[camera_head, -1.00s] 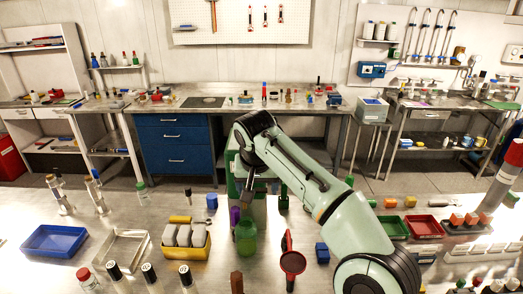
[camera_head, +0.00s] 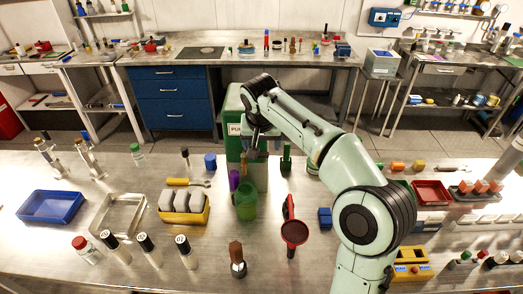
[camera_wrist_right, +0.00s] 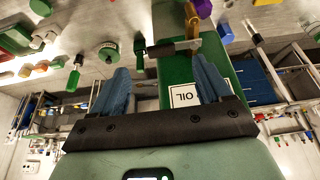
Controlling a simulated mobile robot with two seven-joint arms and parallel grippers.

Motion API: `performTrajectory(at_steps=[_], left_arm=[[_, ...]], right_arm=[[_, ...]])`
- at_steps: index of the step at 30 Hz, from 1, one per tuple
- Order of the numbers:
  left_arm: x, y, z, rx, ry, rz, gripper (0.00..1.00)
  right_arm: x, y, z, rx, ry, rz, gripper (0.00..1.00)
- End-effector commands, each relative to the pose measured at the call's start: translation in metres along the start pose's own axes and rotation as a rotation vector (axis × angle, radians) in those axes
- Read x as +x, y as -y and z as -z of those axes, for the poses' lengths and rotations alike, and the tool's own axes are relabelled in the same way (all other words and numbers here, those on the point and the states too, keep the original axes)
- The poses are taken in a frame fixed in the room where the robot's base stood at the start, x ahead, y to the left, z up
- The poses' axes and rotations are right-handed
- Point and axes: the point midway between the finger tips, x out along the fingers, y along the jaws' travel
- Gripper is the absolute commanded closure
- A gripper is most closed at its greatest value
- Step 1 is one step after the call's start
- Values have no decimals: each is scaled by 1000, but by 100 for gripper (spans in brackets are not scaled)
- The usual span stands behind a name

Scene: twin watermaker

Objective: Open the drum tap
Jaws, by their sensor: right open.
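The green drum (camera_head: 234,108) stands at the far edge of the steel table, partly hidden by my right arm. In the wrist view the drum (camera_wrist_right: 176,72) carries a white label reading "OIL", seen upside down. A short grey-brown tap (camera_wrist_right: 174,47) sticks out across its front there. My right gripper (camera_head: 258,148) is in front of the drum in the head view. In the wrist view my right gripper (camera_wrist_right: 164,74) is open, its blue fingers on either side of the drum face, with nothing between them that I can tell is held. My left gripper is not in view.
A green cup (camera_head: 246,203) stands in front of the drum, with a purple item (camera_head: 234,180) beside it. A red magnifier-like tool (camera_head: 294,232), a yellow holder (camera_head: 182,217) and a blue tray (camera_head: 22,211) are nearby.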

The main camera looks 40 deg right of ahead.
Motion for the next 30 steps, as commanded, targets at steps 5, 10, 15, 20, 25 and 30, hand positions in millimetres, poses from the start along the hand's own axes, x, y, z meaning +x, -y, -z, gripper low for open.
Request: performTrajectory(at_steps=[5, 10, 15, 20, 25, 30], left_arm=[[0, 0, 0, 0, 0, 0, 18], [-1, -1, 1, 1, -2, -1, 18], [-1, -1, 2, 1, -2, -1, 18], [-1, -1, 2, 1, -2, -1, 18], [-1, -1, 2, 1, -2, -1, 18], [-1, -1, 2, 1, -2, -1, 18]], right_arm=[[33, 0, -1, 0, 3, -1, 22], [53, 0, 0, 1, 2, 0, 22], [60, 1, 0, 1, 0, 2, 22], [62, 0, 0, 1, 0, 2, 22], [61, 0, 0, 0, 0, 1, 45], [61, 0, 0, 0, 0, 1, 83]])
